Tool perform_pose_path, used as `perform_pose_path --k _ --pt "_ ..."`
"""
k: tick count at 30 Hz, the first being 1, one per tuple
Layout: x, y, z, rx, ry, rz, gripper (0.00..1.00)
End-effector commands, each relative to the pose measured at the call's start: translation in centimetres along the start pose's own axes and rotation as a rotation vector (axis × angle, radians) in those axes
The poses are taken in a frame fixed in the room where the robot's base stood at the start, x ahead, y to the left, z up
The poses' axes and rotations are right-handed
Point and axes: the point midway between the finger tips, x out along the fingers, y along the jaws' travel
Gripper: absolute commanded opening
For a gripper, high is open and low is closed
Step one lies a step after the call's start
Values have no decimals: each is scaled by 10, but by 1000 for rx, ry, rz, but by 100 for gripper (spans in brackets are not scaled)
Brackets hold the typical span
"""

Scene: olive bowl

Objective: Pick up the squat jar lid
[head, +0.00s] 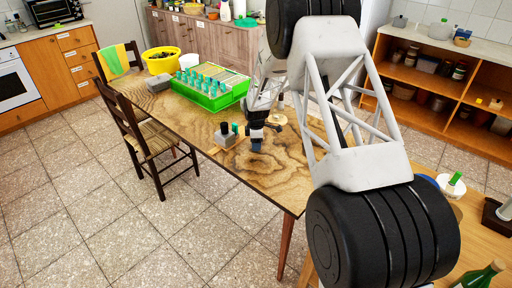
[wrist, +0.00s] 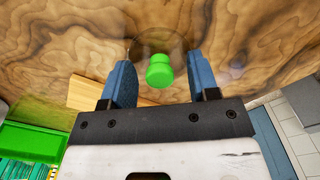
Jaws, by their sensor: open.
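In the wrist view a bright green round knob (wrist: 159,71) sits between my fingers, with the faint rim of a clear, glassy round piece around it. This looks like the squat jar lid, but I cannot tell whether a jar is under it. My gripper (wrist: 158,82) is open, with one blue finger on each side of the knob and a gap on both sides. In the head view my gripper (head: 257,146) is low over the near part of the wooden table (head: 270,180). The lid cannot be made out there.
A green tray (head: 207,98) of several teal-capped bottles stands behind my gripper. A small grey container (head: 225,140) stands close on its left. A yellow bowl (head: 161,62) is farther back. A dark chair (head: 140,130) stands at the table's left side. The table front is clear.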

Motion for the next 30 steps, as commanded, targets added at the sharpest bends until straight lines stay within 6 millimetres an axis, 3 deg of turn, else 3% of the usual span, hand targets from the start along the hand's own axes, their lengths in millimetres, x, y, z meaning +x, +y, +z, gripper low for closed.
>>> perform_pose_path --k 2,12,23,30 --pt "0 0 0 0 0 0 55" --pt "0 0 0 0 0 0 3" --pt "-1 0 0 0 0 0 3" --pt "-11 0 0 0 0 1 3"
